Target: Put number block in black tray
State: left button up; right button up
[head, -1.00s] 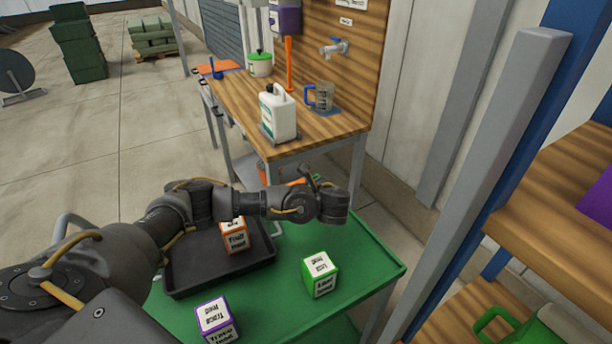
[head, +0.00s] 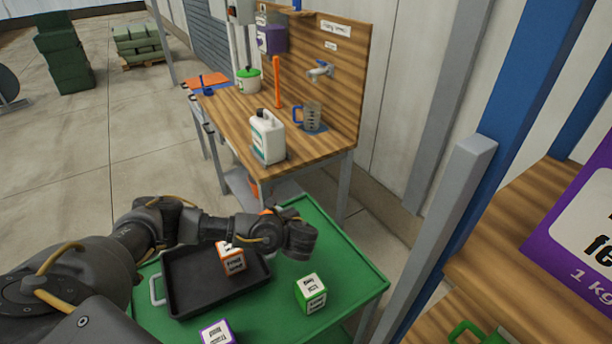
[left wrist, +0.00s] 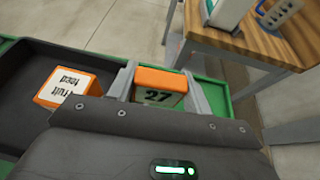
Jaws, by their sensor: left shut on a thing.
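My left gripper (head: 272,212) is shut on the number block (left wrist: 158,88), an orange block with a pale face marked 27. In the left wrist view the block sits between the two grey fingers. In the head view only a bit of its orange shows behind my wrist. The black tray (head: 182,280) lies on the green cart top, left of the held block; it also shows at the left of the left wrist view (left wrist: 22,75). An orange-edged fruit feed block (head: 232,260) is in the tray. My right gripper is not in view.
A green-edged block (head: 311,293) stands on the green cart (head: 345,270) right of the tray. A purple-edged block (head: 216,332) is at the near edge. Behind is a wooden bench (head: 225,105) with a white jug (head: 268,138) and a measuring jug (head: 309,117).

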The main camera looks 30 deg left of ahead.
pick_arm(q)
jog(key=w+d+r+m+t+h+b, duration=0.1)
jog(key=d+r+m+t+h, duration=0.15)
jog(key=d+r, duration=0.2)
jog(key=w+d+r+m+t+h, duration=0.2)
jog(key=d+r+m, duration=0.1)
jog(key=d, duration=0.3)
jog(key=d+r+m+t+h, duration=0.1)
jog(key=d+r+m+h, duration=0.1)
jog(key=r, duration=0.6)
jog(key=s+d+r+m+t+h, duration=0.1)
jog(key=d+r+m+h, duration=0.2)
jog(key=r, duration=0.4)
jog(key=shift+s+d+r+m+t+h+b, duration=0.15)
jog(key=shift+s+r+m+t+h+b, duration=0.25)
jog(key=shift+m+h, duration=0.6)
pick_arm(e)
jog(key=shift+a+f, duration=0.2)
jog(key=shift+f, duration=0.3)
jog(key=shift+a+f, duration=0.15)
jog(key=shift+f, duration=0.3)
pick_arm(q)
jog(key=d, duration=1.5)
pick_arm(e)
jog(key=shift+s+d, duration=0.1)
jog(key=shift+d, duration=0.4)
